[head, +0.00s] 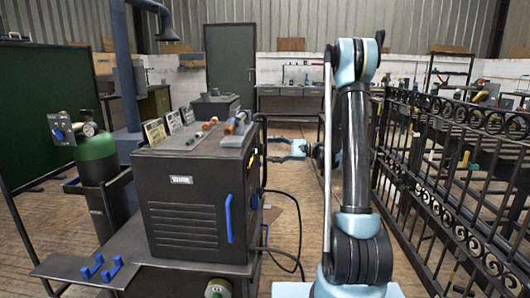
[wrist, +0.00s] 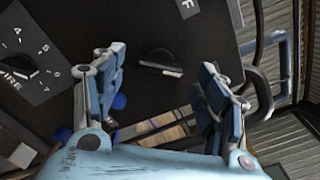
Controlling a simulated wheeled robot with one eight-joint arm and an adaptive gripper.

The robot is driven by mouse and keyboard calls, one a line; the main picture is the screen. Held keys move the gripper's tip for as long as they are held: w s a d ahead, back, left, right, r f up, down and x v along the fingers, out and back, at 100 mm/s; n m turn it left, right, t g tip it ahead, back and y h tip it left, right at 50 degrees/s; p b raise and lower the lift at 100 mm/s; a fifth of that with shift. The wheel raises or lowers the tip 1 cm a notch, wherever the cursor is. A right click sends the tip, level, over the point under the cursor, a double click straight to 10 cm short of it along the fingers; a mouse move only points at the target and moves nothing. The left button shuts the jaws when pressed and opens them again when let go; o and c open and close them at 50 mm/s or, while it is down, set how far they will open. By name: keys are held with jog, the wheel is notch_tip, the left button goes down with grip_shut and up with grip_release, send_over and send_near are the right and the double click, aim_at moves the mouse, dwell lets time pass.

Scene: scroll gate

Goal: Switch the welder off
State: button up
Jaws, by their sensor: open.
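The welder (head: 195,205) is a dark box on a cart, left of centre in the head view. Its control panel faces right there and is mostly hidden. In the wrist view the dark panel (wrist: 200,45) shows a rotary switch (wrist: 158,63) with a pale bar lying nearly level. A label ending in "F" is above it. A dial marked "WIRE" (wrist: 22,68) is at the left. My gripper (head: 272,150) is right of the welder, fingers pointing at the panel. In the wrist view my gripper (wrist: 162,60) is open, its fingers either side of the switch, apparently not touching it.
A green gas cylinder (head: 95,155) stands left of the welder. A blue handle (head: 228,218) is on the welder's near face. Cables (head: 300,225) hang at its right side. A black iron gate (head: 450,190) stands at the right. Floor shows between welder and gate.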

aim_at(261, 149)
jog(key=shift+a, duration=1.6)
